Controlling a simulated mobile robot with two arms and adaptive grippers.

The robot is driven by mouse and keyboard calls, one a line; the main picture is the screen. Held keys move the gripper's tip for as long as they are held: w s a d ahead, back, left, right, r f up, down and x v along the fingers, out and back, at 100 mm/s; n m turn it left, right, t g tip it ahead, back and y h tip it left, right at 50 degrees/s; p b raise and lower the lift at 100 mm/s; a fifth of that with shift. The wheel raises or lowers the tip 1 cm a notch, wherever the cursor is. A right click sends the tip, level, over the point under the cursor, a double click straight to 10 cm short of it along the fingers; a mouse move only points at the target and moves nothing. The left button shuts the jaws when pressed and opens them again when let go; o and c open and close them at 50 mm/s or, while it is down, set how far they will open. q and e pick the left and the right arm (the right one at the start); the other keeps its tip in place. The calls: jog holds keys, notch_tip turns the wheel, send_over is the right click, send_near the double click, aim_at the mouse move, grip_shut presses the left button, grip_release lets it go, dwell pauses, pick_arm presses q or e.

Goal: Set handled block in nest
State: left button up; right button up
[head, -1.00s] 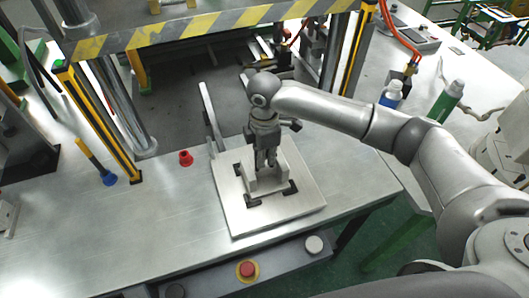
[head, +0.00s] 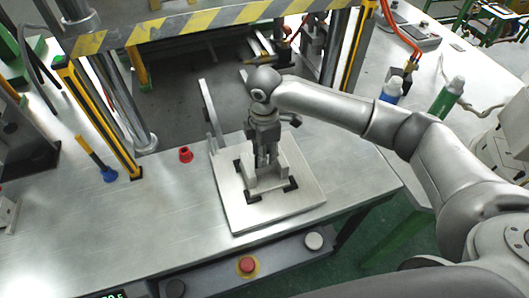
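A light metal block with upright ends (head: 267,183) sits on a flat square metal plate (head: 240,217), between black corner pieces (head: 253,197) that look like the nest. My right gripper (head: 265,163) points down over the middle of the block, its fingers at the block's handle area. The fingers look close together, but the handle is hidden by them, so I cannot tell whether they grip it. My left gripper is not in the head view.
A press frame with a striped yellow-black bar (head: 190,27) and posts stands behind the plate. A red cap (head: 185,154) and a blue-handled brush (head: 107,172) lie to the left. Bottles (head: 447,96) stand at the right. Red and white buttons (head: 247,265) line the front edge.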

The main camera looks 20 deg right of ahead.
notch_tip(320, 180, up, 12)
jog(key=b, duration=0.2)
jog(key=shift+f+b, duration=0.25)
jog(key=shift+b, duration=0.05)
